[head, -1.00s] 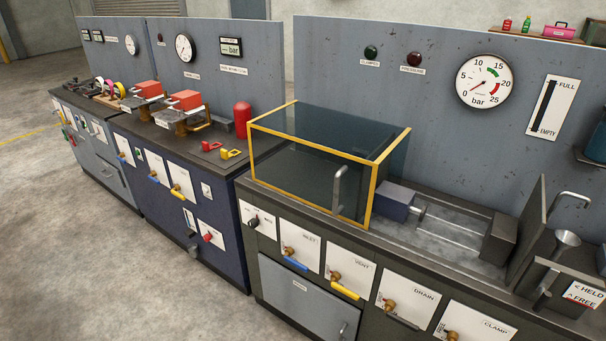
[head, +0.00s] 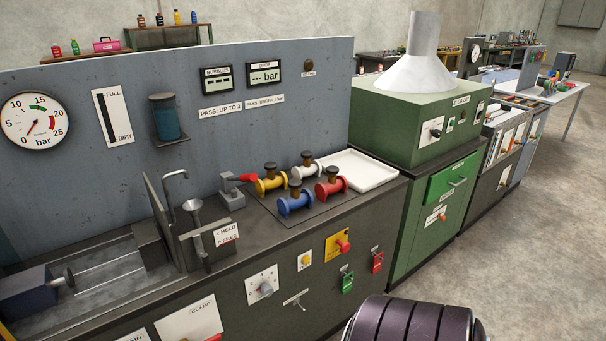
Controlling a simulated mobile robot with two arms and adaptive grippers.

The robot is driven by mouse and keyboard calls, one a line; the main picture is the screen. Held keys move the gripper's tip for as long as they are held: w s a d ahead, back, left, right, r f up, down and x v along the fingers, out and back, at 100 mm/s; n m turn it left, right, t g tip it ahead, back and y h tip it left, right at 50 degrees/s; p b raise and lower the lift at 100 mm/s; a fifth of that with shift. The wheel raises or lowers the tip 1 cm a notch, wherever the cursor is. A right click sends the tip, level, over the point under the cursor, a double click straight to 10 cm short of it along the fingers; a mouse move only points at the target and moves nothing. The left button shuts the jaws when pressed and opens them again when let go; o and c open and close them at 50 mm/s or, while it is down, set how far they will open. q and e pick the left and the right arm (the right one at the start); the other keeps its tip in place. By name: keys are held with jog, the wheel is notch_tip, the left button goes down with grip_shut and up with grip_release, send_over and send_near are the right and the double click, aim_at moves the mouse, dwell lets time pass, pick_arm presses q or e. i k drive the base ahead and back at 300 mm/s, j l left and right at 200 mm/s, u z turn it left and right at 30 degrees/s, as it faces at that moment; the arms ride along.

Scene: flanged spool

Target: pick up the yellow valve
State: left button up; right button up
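The yellow valve (head: 271,184) stands on the dark bench top in the head view. It is a spool-like body with round flanges at its ends and a dark knob on top. It is at the left of a group with a white valve (head: 306,168) behind right, a blue valve (head: 296,203) in front right and a red valve (head: 331,187) farther right. A grey clamp block (head: 231,195) with a red handle (head: 240,178) is just left of it; I cannot tell if the handle touches the valve. Neither of my grippers shows.
An empty white tray (head: 360,171) lies right of the valves. A gauge panel (head: 300,130) rises behind. A green hooded cabinet (head: 420,120) adjoins on the right. Open floor (head: 530,260) lies in front right.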

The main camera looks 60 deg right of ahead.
aim_at(273, 181)
jog(key=z, duration=1.8)
jog(key=u, duration=0.9)
jog(key=i+l+u, duration=0.1)
jog(key=l+u, duration=0.3)
jog(key=l, duration=0.2)
jog(key=l+u, duration=0.4)
jog(key=l, duration=0.2)
jog(key=l+u, duration=0.45)
jog(key=l, duration=0.15)
jog(key=k+l+u, duration=0.2)
jog(key=l+u, duration=0.2)
jog(key=l, duration=0.2)
